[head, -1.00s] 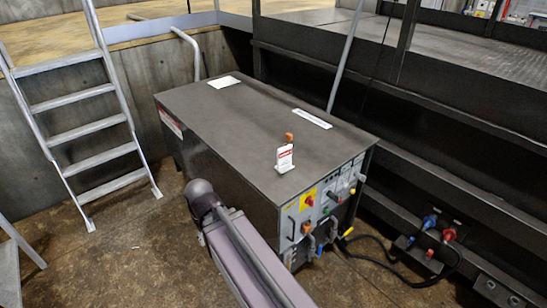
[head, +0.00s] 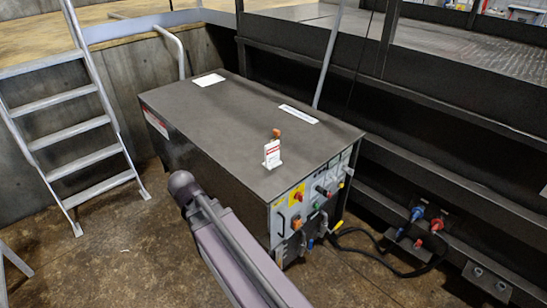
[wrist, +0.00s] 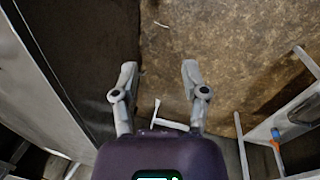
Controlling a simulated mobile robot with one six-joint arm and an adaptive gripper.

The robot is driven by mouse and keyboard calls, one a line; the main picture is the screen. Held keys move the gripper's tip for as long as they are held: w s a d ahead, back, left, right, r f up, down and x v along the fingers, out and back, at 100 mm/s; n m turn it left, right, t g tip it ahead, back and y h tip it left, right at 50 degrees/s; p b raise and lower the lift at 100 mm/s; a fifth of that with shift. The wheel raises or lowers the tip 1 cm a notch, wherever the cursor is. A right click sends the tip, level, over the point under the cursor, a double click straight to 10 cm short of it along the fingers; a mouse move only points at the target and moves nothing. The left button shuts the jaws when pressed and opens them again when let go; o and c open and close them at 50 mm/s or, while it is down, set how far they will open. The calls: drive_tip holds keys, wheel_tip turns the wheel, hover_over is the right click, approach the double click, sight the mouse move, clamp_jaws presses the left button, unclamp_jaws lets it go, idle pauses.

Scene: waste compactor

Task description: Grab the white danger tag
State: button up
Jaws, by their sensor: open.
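The white danger tag (head: 272,154) has a red band near its top. It stands upright on the top of the dark grey cabinet (head: 215,110), near its front edge, in the head view. A small orange piece (head: 276,133) shows just above and behind it. My gripper (wrist: 159,72) is open in the wrist view, with nothing between its fingers. It points at brown floor beside a dark surface. The tag cannot be made out in the wrist view, and my gripper's fingers are not visible in the head view.
The cabinet's front panel (head: 312,205) carries several knobs and handles. A metal ladder (head: 75,130) stands at left. Cables and blue and red plugs (head: 417,214) lie to the right, below a dark platform (head: 455,140). The brown floor (head: 130,250) at lower left is clear.

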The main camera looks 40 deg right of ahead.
drive_tip(key=w+d+r+n+h, duration=0.3)
drive_tip(key=w+d+n+h, duration=0.35)
drive_tip(key=d, duration=0.75)
drive_tip(key=n+h+b, duration=0.2)
drive_tip(key=n+h, duration=0.3)
drive_tip(key=n, duration=0.4)
approach(272, 149)
wheel_tip(272, 149, up, 3)
drive_tip(key=w+a, duration=0.1)
drive_tip(key=a, duration=0.1)
drive_tip(key=shift+w+d+m, duration=0.1)
drive_tip(key=shift+d+m, duration=0.05)
drive_tip(key=shift+m, duration=0.1)
drive_tip(key=shift+f, duration=0.1)
drive_tip(key=b+x, duration=0.2)
drive_tip(key=x, duration=0.6)
drive_tip(key=shift+d+f+b, duration=0.2)
drive_tip(key=shift+f+b, duration=0.05)
drive_tip(key=shift+b, duration=0.15)
drive_tip(key=shift+y, duration=0.25)
